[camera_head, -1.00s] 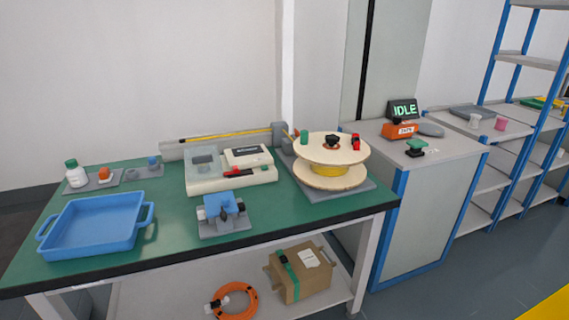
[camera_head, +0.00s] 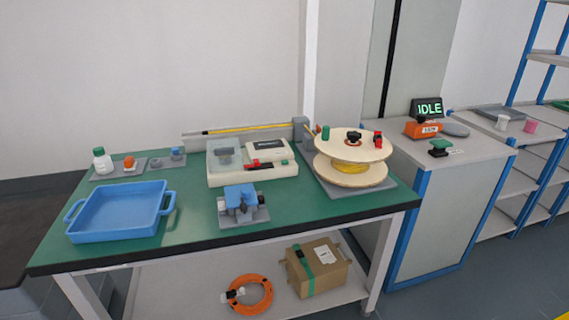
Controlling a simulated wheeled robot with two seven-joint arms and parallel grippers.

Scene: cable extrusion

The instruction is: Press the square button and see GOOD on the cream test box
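The cream test box (camera_head: 228,177) stands at the back middle of the green-topped bench. It has a small dark display (camera_head: 268,144) on its raised right part, a clear-lidded section on the left and a red-and-black piece in front of the display. The display's text is too small to read. I cannot make out a square button at this size. Neither of my grippers is in view.
A blue tray (camera_head: 118,214), a blue clamp fixture (camera_head: 241,203) and a wooden spool (camera_head: 352,153) share the green bench (camera_head: 190,228). A screen reading IDLE (camera_head: 428,108) stands on the grey cabinet at right. An orange cable coil (camera_head: 250,294) and a cardboard box (camera_head: 318,267) lie on the lower shelf.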

